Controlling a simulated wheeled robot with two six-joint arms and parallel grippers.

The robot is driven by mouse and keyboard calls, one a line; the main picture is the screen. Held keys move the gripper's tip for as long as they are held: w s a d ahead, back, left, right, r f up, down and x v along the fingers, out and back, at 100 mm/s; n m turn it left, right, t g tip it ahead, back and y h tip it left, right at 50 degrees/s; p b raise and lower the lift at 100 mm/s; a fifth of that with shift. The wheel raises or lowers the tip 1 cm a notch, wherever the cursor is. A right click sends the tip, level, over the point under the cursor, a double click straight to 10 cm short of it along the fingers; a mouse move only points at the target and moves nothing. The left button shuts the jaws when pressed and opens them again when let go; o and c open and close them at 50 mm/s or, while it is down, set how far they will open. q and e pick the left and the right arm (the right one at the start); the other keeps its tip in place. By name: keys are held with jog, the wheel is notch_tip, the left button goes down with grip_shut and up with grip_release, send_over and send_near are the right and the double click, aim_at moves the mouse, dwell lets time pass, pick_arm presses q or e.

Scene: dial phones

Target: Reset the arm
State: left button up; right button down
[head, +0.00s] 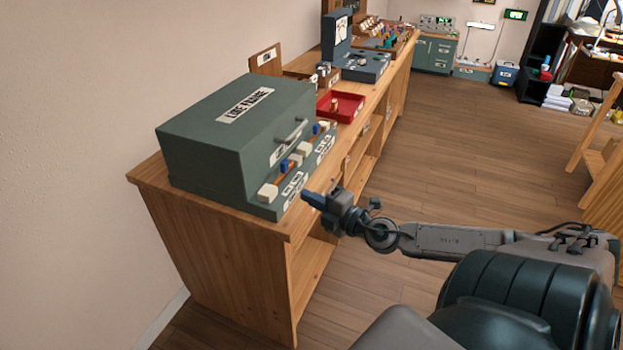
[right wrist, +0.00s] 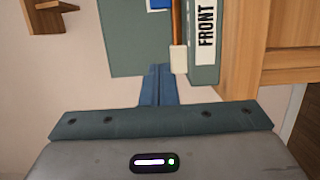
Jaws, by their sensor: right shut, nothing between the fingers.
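My right arm reaches in from the right in the head view. Its gripper (head: 313,199) is at the front edge of the wooden bench, beside the lower front of a grey-green box (head: 220,130). In the right wrist view the blue fingers of the gripper (right wrist: 158,85) are together with nothing between them. The box also shows there as a green panel (right wrist: 125,40), with a white block (right wrist: 179,60) and a "FRONT" label (right wrist: 206,35) near the fingertips. Whether the fingers touch the box is not clear. My left gripper is not in view.
The wooden bench (head: 215,265) runs along the wall. A red tray (head: 349,104) and a grey dial unit (head: 365,66) stand farther along it. The wooden floor (head: 470,150) to the right of the bench is open. A wooden frame (head: 597,150) stands at the right edge.

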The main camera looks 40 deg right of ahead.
dwell(0.6)
